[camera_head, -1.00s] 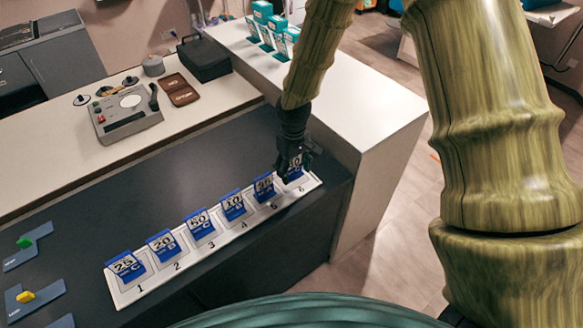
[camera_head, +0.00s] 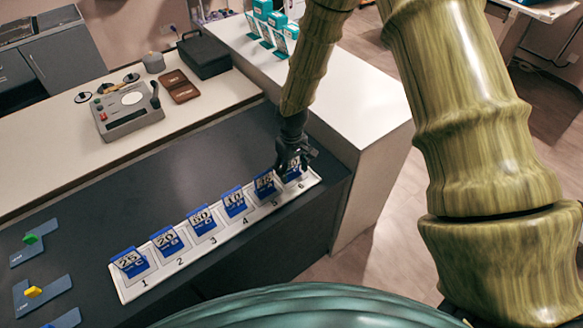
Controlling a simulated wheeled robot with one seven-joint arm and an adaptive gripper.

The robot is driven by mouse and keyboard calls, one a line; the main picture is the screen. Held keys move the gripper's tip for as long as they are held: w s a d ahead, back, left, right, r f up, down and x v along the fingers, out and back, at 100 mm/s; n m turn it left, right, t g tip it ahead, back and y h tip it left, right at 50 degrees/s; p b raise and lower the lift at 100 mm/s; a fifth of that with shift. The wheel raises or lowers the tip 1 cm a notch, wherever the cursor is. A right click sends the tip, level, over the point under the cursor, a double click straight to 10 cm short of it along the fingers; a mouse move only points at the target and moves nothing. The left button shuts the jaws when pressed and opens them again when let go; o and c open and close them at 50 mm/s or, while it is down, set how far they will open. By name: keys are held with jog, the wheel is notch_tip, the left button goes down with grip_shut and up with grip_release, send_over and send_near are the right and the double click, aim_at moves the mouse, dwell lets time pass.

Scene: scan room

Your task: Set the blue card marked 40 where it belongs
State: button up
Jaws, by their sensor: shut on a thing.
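A white numbered strip (camera_head: 190,262) lies on the dark desk (camera_head: 110,218) with slots marked 1 to 6. Blue cards stand tilted in it: one marked 25 (camera_head: 130,262) at slot 1, one marked 20 (camera_head: 165,241) at slot 2, then others at slots 3 and 4. The card at slot 5 (camera_head: 264,188) is too blurred to read. My gripper (camera_head: 291,168) points down at slot 6, shut on a blue card (camera_head: 294,173). The fingers partly hide this card, and its number is not clear. It is at or just above the slot; I cannot tell whether it touches.
A white counter (camera_head: 365,105) rises right of the strip. Teal boxes (camera_head: 263,12) stand on it. A grey device (camera_head: 128,110), brown case (camera_head: 177,86) and black case (camera_head: 204,55) lie on the back ledge. Blue holders (camera_head: 45,292) with coloured pieces lie at the left.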

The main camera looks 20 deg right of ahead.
jog(key=o, duration=1.2)
jog(key=shift+f, duration=0.1)
jog(key=shift+r+b, duration=1.65)
jog(key=shift+r, duration=4.45)
